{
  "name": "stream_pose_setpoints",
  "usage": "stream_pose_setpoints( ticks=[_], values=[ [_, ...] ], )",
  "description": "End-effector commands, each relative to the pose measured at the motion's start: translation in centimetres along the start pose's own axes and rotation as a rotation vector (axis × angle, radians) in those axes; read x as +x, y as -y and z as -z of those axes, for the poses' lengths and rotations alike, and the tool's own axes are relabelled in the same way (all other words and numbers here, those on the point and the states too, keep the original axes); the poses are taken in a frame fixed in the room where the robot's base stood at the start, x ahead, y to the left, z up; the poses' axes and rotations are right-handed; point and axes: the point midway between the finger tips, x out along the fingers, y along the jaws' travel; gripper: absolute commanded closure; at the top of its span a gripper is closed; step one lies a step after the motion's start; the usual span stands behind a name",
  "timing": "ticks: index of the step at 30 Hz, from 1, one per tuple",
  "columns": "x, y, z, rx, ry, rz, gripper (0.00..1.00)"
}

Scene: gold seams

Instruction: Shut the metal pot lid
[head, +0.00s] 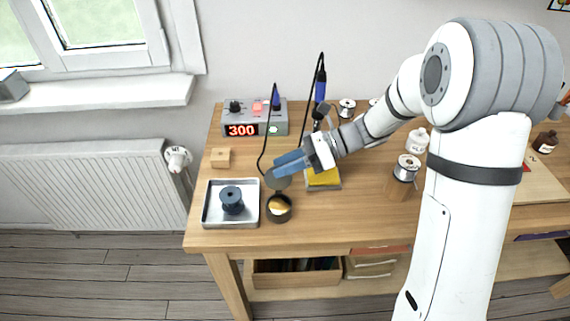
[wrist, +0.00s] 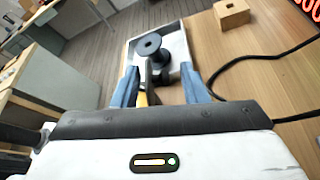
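The small dark metal pot (head: 280,216) stands on the wooden table, with gold-yellow contents showing inside. Its round dark lid (head: 278,182) stands raised at the back of the pot, so the pot is open. My gripper (head: 276,172) is just above and behind the lid, its blue fingers pointing down to the left. In the wrist view the two blue fingers (wrist: 157,74) are spread apart. The dark lid (wrist: 151,76) shows nearly edge-on between them, with a gap on each side. The pot is mostly hidden there; a bit of gold-yellow shows below the lid.
A white tray (head: 211,219) holding a dark blue spool (head: 232,199) is left of the pot. A soldering station (head: 255,118) with a black cable is behind. A yellow sponge holder (head: 322,181) is close on the right. A small wooden block (head: 220,158) lies behind the tray.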

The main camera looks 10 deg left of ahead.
Motion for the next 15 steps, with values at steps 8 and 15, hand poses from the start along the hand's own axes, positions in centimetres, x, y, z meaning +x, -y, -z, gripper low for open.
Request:
stream_pose_setpoints(
  ticks=[8, 15],
  values=[
    [0.32, -0.01, 0.03, 0.000, 0.000, 0.000, 0.60],
    [0.26, -0.01, 0.04, 0.000, 0.000, 0.001, 0.77]
  ],
)
